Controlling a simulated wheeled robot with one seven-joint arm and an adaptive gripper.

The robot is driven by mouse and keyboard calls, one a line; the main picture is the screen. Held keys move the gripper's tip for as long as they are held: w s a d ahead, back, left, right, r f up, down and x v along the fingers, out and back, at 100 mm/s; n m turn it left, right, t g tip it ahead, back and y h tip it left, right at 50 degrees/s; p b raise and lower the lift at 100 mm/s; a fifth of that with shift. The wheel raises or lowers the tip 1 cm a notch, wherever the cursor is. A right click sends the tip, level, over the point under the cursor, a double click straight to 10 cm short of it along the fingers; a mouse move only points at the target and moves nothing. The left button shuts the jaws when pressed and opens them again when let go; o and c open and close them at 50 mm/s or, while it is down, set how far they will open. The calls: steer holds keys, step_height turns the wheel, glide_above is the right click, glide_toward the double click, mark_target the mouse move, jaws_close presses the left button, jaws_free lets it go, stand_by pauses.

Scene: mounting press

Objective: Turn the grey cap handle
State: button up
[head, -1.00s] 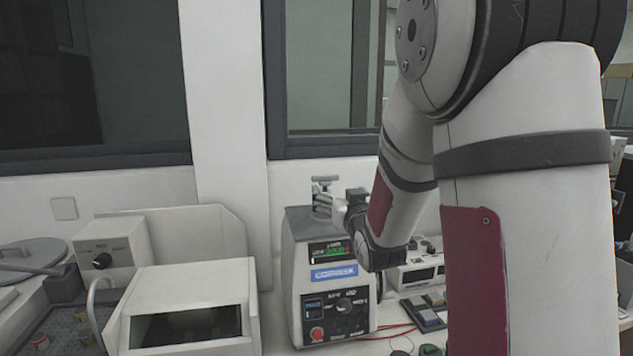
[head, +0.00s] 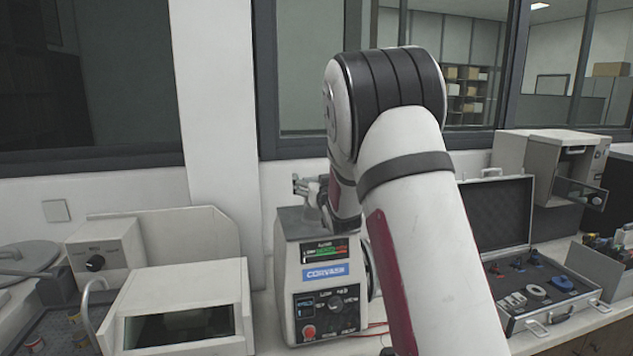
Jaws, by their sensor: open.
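The mounting press (head: 308,262) is a pale box with a dark grey top, a lit display, a blue label and a control panel. The grey cap handle (head: 299,186) stands above its top, above a light cap body (head: 306,211). My gripper (head: 317,191) is open at the cap handle, coming from the right. My forearm hides most of the gripper and the right part of the press top. I cannot tell whether the fingers touch the handle.
A white boxy unit with a dark window (head: 180,325) stands left of the press, with a smaller knobbed box (head: 102,250) behind it. An open case (head: 545,316) with small parts lies at the right. Windows and wall are close behind the press.

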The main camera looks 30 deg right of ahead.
steer(key=shift+w, duration=0.1)
steer(key=shift+c, duration=0.2)
steer(key=c, duration=1.1)
steer(key=shift+d, duration=0.1)
steer(key=shift+c, duration=0.2)
steer(key=shift+n+y, duration=0.3)
steer(key=shift+y, duration=0.1)
steer(key=shift+n+y+p, duration=0.3)
steer(key=shift+y, duration=0.2)
steer(key=o, duration=1.2)
